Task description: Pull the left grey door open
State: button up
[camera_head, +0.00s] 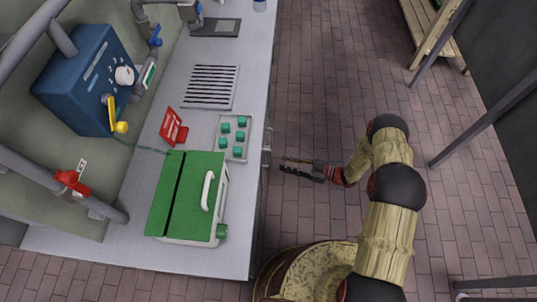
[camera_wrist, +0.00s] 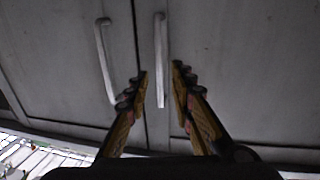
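Two grey doors fill the wrist view, split by a dark seam. The left grey door (camera_wrist: 60,60) has an upright pale handle (camera_wrist: 105,60). The right grey door (camera_wrist: 250,60) has a similar handle (camera_wrist: 160,35) near the seam. My gripper (camera_wrist: 162,73) is open, one finger on each side of the right-hand handle in the picture; I cannot tell whether it touches. Both doors look shut. In the head view my gripper (camera_head: 284,165) is beside the counter's front edge, close to small handles (camera_head: 267,140); the door faces are mostly hidden there.
The grey counter (camera_head: 215,135) bears a green-lidded case (camera_head: 190,195), a button box (camera_head: 233,138) and a red sign (camera_head: 172,127). A round barrel (camera_head: 310,270) stands close below my arm. The brick floor (camera_head: 330,60) is open at the top; shelving stands at right.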

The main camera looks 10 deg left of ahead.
aim_at(270, 158)
jog(key=a, duration=0.2)
jog(key=a+b, duration=0.1)
jog(key=a, duration=0.2)
jog(key=w+a+r, duration=0.1)
jog(key=a, duration=0.1)
jog(key=shift+w+a+b, duration=0.1)
jog(key=shift+a+b, duration=0.25)
jog(key=shift+a, duration=0.05)
jog(key=shift+c, duration=0.8)
jog(key=c, duration=0.4)
grip_shut()
